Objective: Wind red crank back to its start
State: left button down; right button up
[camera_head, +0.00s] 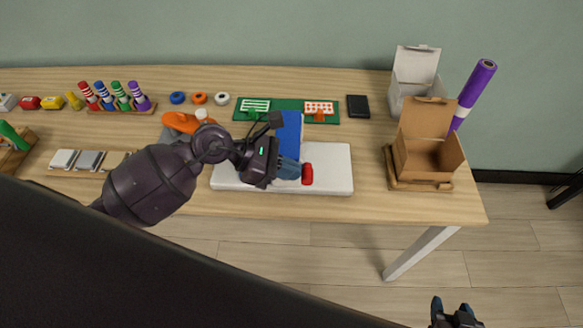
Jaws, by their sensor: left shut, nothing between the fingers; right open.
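The red crank (307,174) shows as a small red upright piece at the front of a blue block (291,130), which stands on a white base plate (335,172) on the table. My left gripper (296,169) is shut and empty, with its fingertips just left of the red piece. I cannot tell whether they touch it. My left arm and gripper hide part of the blue block and the crank's mounting. My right gripper (456,316) is open and empty at the bottom right, low in front of the table, far from the crank.
An orange tool (182,122) lies behind my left arm. A green board (287,107) and a black box (357,106) lie behind the base plate. An open cardboard box (425,158), a white box (413,76) and a purple roll (475,88) stand at right. Table between plate and cardboard box is clear.

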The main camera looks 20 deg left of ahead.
pick_arm(q)
jog(key=shift+w+d+f, duration=0.1)
jog(key=shift+d, duration=0.05)
pick_arm(e)
jog(key=shift+w+r, duration=0.15)
jog(key=shift+w, duration=0.2)
pick_arm(q)
jog(key=shift+w+d+f+y+p, duration=0.15)
jog(key=shift+d+y+p, duration=0.2)
jog(key=shift+p, duration=0.2)
jog(key=shift+w+d+f+y+p, duration=0.15)
jog(key=shift+d+y+p, duration=0.15)
jog(key=shift+p, duration=0.25)
pick_arm(e)
notch_tip(320, 180, up, 3)
jog(key=shift+s+d+f, duration=0.1)
jog(key=shift+s, duration=0.05)
pick_arm(q)
jog(key=shift+s, duration=0.15)
pick_arm(e)
jog(key=shift+f, duration=0.15)
